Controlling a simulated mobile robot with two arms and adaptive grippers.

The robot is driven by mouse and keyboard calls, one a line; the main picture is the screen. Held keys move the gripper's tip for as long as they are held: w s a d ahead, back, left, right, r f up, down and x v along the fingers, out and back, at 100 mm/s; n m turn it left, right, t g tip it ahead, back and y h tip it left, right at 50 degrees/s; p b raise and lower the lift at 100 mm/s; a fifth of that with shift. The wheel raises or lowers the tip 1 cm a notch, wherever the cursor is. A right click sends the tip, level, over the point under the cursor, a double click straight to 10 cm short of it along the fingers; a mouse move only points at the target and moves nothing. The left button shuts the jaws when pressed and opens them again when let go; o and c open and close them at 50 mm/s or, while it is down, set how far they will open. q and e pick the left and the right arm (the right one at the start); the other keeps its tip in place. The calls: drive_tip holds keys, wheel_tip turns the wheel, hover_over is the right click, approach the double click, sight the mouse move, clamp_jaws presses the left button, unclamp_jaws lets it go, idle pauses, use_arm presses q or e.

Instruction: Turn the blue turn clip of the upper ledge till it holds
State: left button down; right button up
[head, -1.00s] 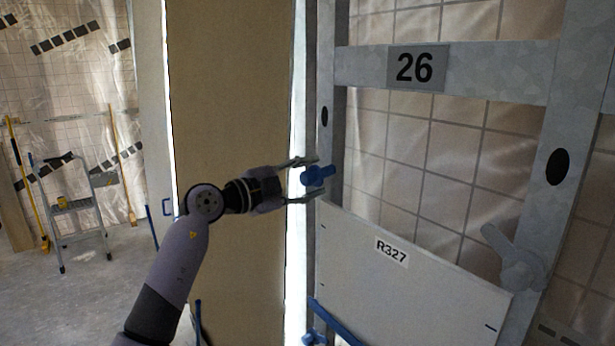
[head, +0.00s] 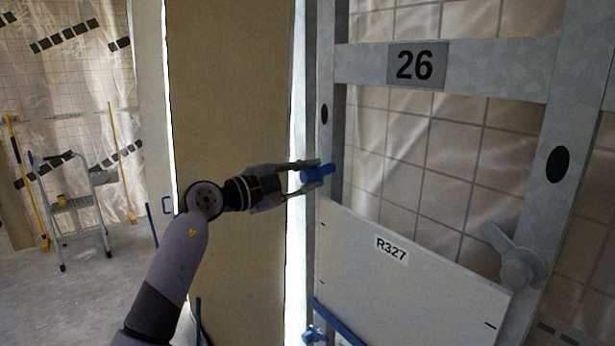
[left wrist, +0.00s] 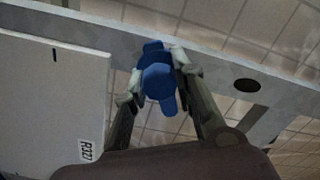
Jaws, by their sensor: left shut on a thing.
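The blue turn clip (head: 318,173) sits on the left metal upright of the frame, just above the upper left corner of the white panel (head: 375,285) marked R327. My left gripper (head: 314,174) reaches it from the left, with one finger above and one below, and is shut on it. In the left wrist view the clip (left wrist: 158,78) sits between the two fingers (left wrist: 157,85), and its ends stick out past them. The panel also shows there at the left (left wrist: 55,95). My right gripper is in neither view.
A grey clip (head: 515,262) sits on the right upright. A blue ledge (head: 335,322) and another blue clip (head: 314,336) lie below the panel. A stepladder (head: 72,205) stands far left.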

use_arm(q)
drive_tip(key=shift+f, duration=0.1)
drive_tip(key=m, duration=0.3)
drive_tip(key=m+b, duration=0.1)
drive_tip(key=m, duration=0.1)
drive_tip(key=shift+f+m, duration=0.1)
drive_tip(key=shift+m, duration=0.3)
drive_tip(key=m+b, duration=0.3)
drive_tip(key=m, duration=0.2)
drive_tip(key=shift+f, duration=0.15)
drive_tip(key=m+b, duration=0.4)
drive_tip(key=m, duration=0.3)
drive_tip(key=shift+m+b, duration=0.3)
drive_tip(key=shift+b, duration=0.05)
drive_tip(key=m+b, duration=0.1)
drive_tip(key=m, duration=0.2)
drive_tip(key=shift+w+a+b, duration=0.1)
drive_tip(key=shift+b, duration=0.2)
drive_tip(key=shift+m+b, duration=0.4)
drive_tip(key=shift+m, duration=0.7)
